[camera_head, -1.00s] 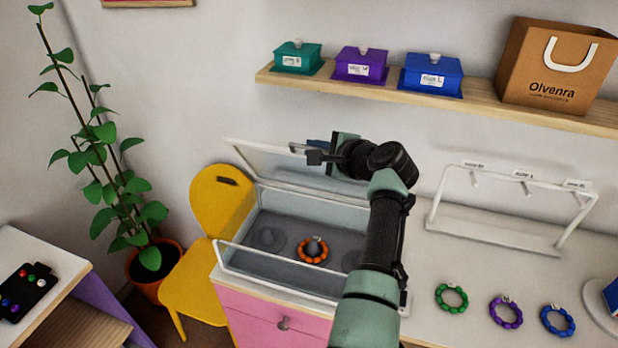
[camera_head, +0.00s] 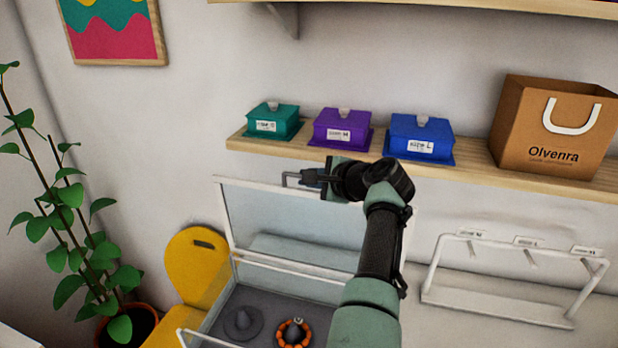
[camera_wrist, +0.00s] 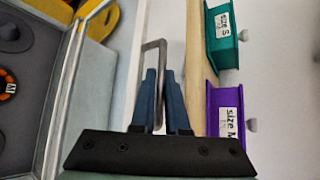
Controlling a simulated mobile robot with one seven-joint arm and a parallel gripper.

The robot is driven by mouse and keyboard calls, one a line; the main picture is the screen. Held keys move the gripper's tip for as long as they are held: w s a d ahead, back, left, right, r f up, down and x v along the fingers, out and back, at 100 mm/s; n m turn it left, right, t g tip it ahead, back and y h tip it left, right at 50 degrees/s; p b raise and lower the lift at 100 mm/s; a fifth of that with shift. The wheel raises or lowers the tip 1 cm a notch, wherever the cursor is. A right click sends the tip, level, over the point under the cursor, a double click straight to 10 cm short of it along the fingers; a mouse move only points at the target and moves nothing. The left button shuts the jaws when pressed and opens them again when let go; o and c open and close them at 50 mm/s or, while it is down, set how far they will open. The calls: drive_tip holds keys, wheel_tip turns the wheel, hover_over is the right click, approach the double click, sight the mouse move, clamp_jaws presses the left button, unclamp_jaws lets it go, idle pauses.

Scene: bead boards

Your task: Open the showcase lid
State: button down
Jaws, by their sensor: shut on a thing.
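The showcase has a white-framed glass lid (camera_head: 300,228), which stands raised, close to upright, at the back of the case. The showcase (camera_head: 190,336) is open at the top in the head view. My gripper (camera_head: 303,178) is at the lid's upper edge. In the wrist view, its blue fingers (camera_wrist: 160,100) are shut on the grey lid handle (camera_wrist: 153,48), a thin bar loop. Inside the case an orange bead bracelet (camera_head: 294,333) sits around a dark cone holder, beside an empty cone holder (camera_head: 242,322). My arm hides the lid's right part.
A wooden shelf (camera_head: 240,141) above holds a teal box (camera_head: 273,120), a purple box (camera_head: 341,130), a blue box (camera_head: 420,137) and a paper bag (camera_head: 550,125). A white rack (camera_head: 500,290) stands right. A yellow chair (camera_head: 195,258) stands left.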

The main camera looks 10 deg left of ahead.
drive_tip(key=shift+f, duration=0.1)
drive_tip(key=c, duration=0.9)
unclamp_jaws()
drive_tip(key=shift+s, duration=0.1)
drive_tip(key=shift+d, duration=0.1)
